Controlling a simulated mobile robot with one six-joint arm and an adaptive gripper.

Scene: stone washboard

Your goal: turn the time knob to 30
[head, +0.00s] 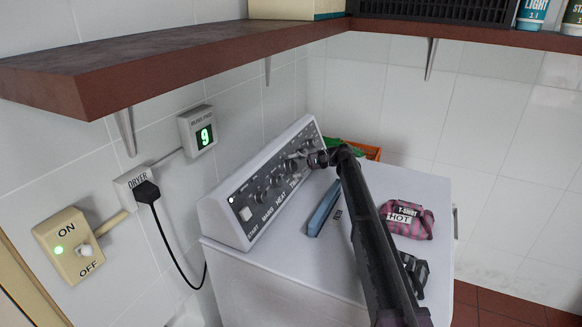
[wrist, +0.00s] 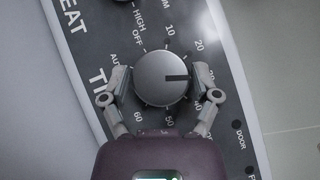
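The time knob (wrist: 153,78) is a round grey dial on the dryer's dark control panel, centred in the wrist view. Its dark pointer line points right, between the 20 and 40 marks; the label there is hidden behind a finger. The marks 10, 20, 40, 50 and 60 show around it, with OFF and AUTO at upper left. My gripper (wrist: 161,80) has one finger on each side of the knob, closed against its rim as far as I can see. In the head view my gripper (head: 318,159) is at the panel's far end and covers the knob.
Other knobs (head: 262,196) line the panel on the white dryer (head: 275,262). A brown shelf (head: 165,58) overhangs. The display (head: 203,136) reads 9.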

